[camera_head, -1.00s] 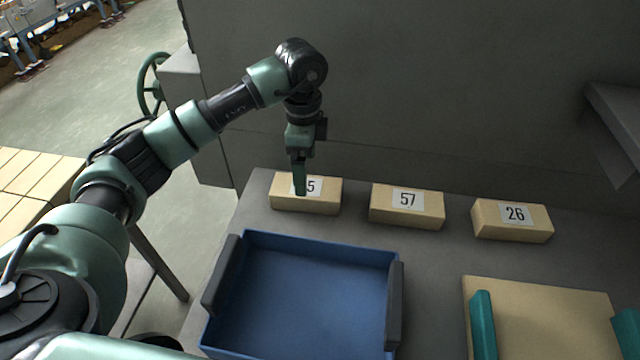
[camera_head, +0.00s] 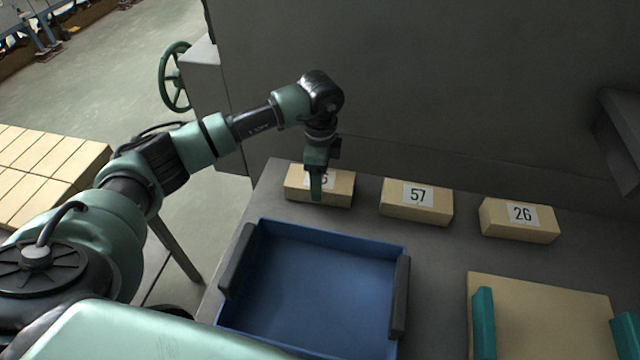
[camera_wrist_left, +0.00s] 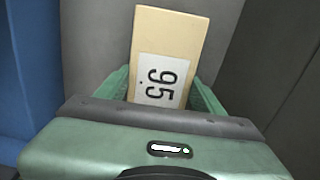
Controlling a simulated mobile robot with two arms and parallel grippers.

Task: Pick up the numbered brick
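The brick labelled 95 (camera_head: 340,187) is a tan block at the left end of a row on the grey bench. In the left wrist view its label (camera_wrist_left: 162,80) lies sideways, and the brick's near end is hidden behind my gripper body. My left gripper (camera_head: 316,196) points down at the brick, one finger covering part of its label in the head view. In the left wrist view the green fingers (camera_wrist_left: 160,88) are apart, one along each long side of the brick. The brick rests on the bench. My right gripper is not in view.
Bricks labelled 57 (camera_head: 416,203) and 26 (camera_head: 520,221) stand to the right along the back wall. An empty blue tray (camera_head: 318,290) with dark handles lies in front. A tan board (camera_head: 540,318) with teal pieces is at the lower right.

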